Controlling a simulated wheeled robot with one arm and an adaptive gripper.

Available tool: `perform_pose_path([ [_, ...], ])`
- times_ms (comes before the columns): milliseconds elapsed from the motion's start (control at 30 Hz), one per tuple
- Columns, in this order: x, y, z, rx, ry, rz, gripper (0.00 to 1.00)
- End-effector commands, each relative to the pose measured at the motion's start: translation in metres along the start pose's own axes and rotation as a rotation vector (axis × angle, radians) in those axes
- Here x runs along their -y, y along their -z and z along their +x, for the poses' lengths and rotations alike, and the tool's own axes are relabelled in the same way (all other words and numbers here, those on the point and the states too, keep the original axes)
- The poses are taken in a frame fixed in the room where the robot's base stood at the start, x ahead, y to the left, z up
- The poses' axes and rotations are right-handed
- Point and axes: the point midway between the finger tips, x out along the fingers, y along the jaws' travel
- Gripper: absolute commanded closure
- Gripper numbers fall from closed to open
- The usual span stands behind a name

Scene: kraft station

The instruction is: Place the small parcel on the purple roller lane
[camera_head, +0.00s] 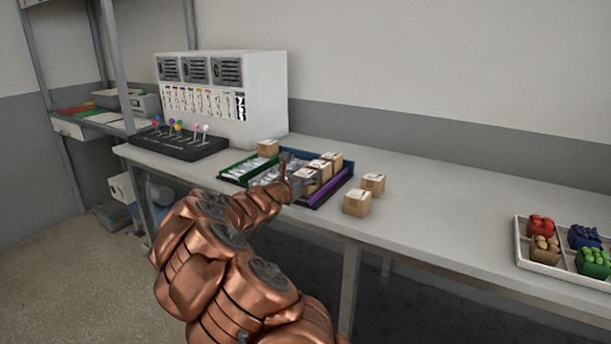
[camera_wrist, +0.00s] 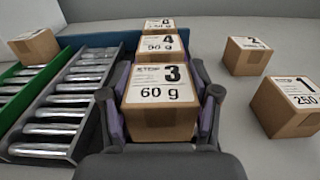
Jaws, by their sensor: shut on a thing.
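A small brown parcel labelled 3, 60 g (camera_wrist: 160,95) is between the fingers of my gripper (camera_wrist: 158,105), which is shut on it. The same parcel (camera_head: 307,176) shows partly behind my gripper (camera_head: 296,180) in the head view. The purple roller lane (camera_head: 331,187) is at the right side of the roller rack. Purple rails (camera_wrist: 113,118) show on both sides of the held parcel in the wrist view, so it is in or just above this lane. Whether it touches the rollers is hidden. A parcel labelled 4, 90 g (camera_wrist: 160,48) and another (camera_wrist: 160,24) stand in line behind it.
Bare metal rollers (camera_wrist: 62,108) and a green-railed lane (camera_wrist: 18,72) lie to the left. Parcels 2 (camera_wrist: 247,56) and 1 (camera_wrist: 288,106) stand on the table to the right. Another parcel (camera_head: 267,147) is at the back left. A tray of coloured bins (camera_head: 520,250) is far right.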

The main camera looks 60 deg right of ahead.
Motion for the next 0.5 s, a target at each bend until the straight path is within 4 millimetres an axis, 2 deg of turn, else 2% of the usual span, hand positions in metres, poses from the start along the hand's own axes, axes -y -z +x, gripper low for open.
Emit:
perform_pose_path([
  [100, 0.0, 0.0034, 0.0, 0.0, 0.0, -0.001, 0.73],
  [133, -0.0001, 0.0028, 0.0, 0.0, 0.0, 0.0, 0.36],
  [367, -0.0001, 0.0023, 0.0, 0.0, 0.0, 0.0, 0.13],
  [500, -0.0001, 0.0023, 0.0, 0.0, 0.0, 0.0, 0.13],
])
